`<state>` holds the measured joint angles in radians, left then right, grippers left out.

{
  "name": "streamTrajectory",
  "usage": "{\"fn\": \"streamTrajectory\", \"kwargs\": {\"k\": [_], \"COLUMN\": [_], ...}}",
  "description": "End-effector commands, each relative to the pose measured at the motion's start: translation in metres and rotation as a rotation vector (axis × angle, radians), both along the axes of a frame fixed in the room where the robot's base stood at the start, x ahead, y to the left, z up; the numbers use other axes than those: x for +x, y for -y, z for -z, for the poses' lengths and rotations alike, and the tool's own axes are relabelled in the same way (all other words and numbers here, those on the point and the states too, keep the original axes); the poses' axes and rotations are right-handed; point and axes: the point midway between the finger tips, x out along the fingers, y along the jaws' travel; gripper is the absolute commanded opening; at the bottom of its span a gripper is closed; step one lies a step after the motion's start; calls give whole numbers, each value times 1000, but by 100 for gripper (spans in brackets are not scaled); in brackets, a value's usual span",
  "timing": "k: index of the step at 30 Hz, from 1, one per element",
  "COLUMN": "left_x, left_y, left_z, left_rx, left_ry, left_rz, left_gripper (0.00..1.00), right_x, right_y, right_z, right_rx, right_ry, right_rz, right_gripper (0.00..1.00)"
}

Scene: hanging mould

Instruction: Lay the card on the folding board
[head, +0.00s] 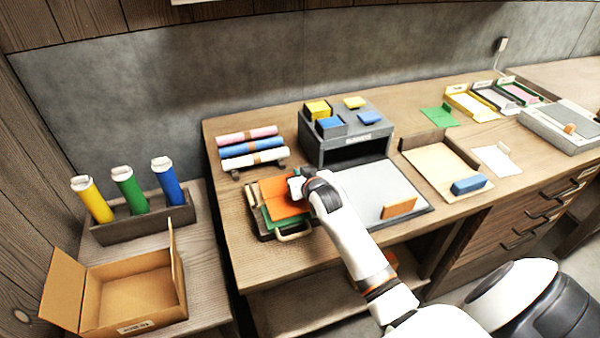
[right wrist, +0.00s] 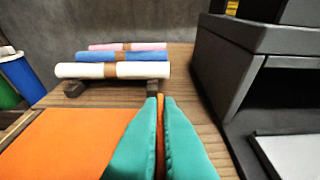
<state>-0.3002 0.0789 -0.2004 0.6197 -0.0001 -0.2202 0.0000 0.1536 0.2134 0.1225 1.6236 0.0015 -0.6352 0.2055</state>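The orange card (head: 283,195) is at the front left of the bench, over a low tray (head: 259,223) with green card (head: 270,222) showing below. My right gripper (head: 297,188) is at the card's right side. In the right wrist view its teal fingers (right wrist: 160,130) are closed with a thin orange edge between them, and the orange card (right wrist: 60,145) spreads to the left. A light wooden board (head: 437,163) with raised edges and a flat grey board (head: 372,184) lie to the right; I cannot tell which is the folding board. My left gripper is out of view.
A grey machine (head: 345,143) stands behind the grey board. A rack of rolls (head: 252,148) stands behind the card. An orange-brown block (head: 399,208) and a blue block (head: 468,185) lie on the boards. An open carton (head: 128,295) stands at left.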

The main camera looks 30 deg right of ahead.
Motion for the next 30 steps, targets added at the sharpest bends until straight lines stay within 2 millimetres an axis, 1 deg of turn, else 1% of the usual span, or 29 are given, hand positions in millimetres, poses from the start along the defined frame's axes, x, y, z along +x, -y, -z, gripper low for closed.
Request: {"fn": "streamTrajectory", "kwargs": {"k": [10,19,30], "left_x": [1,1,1], "left_y": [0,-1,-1], "left_z": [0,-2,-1], "left_rx": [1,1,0], "left_ry": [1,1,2], "left_rz": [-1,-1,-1], "left_gripper": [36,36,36], "right_x": [0,0,0], "right_y": [0,0,0], "right_z": [1,6,6], "right_rx": [0,0,0], "right_ry": [0,0,0], "right_rz": [0,0,0], "right_gripper": [0,0,0]}}
